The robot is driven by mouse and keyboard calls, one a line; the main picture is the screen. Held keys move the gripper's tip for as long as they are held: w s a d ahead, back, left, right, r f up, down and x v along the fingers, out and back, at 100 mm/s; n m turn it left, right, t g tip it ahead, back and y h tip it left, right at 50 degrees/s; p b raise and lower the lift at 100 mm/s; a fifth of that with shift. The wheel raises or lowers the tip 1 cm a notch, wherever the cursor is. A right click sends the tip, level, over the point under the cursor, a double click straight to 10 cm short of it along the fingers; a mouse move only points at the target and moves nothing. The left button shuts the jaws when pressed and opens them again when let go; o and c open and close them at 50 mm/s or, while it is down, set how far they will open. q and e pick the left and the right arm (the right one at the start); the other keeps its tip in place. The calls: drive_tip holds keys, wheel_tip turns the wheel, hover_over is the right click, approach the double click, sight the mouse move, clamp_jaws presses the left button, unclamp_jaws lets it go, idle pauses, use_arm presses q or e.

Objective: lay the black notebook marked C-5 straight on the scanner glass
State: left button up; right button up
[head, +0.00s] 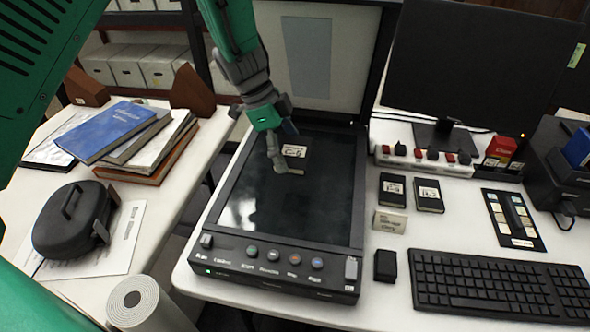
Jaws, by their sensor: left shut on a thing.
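The black notebook (294,151), with a white label, is over the upper middle of the scanner glass (290,212). Its dark cover blends with the glass, so its edges, its tilt and whether it touches the glass are hard to tell. The mark on the label is too small to read surely. My left gripper (280,164) reaches down from the top and is shut on the notebook, hiding part of it. The scanner lid (270,40) stands open behind the glass. My right gripper is not in view.
Two other labelled black notebooks (410,192) lie right of the scanner, behind a small card (390,221). A keyboard (490,285) and monitor (470,65) are at the right. A book stack (135,140) and black case (72,220) occupy the left table. The front of the glass is clear.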

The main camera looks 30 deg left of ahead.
use_arm(q)
drive_tip(key=b, duration=0.1)
hover_over(292, 185)
drive_tip(key=f, duration=0.4)
drive_tip(key=a+f, duration=0.1)
drive_tip(key=shift+s+f, duration=0.1)
drive_tip(key=shift+f, duration=0.3)
wheel_tip(292, 185, down, 4)
drive_tip(key=shift+s+d+r+b, duration=0.1)
drive_tip(key=shift+d+r+b, duration=0.1)
drive_tip(key=shift+b, duration=0.2)
drive_tip(key=shift+f, duration=0.1)
drive_tip(key=shift+c, duration=0.5)
drive_tip(key=o, duration=1.1)
drive_tip(key=shift+c, duration=0.2)
drive_tip(key=p+v, duration=0.2)
drive_tip(key=v, duration=1)
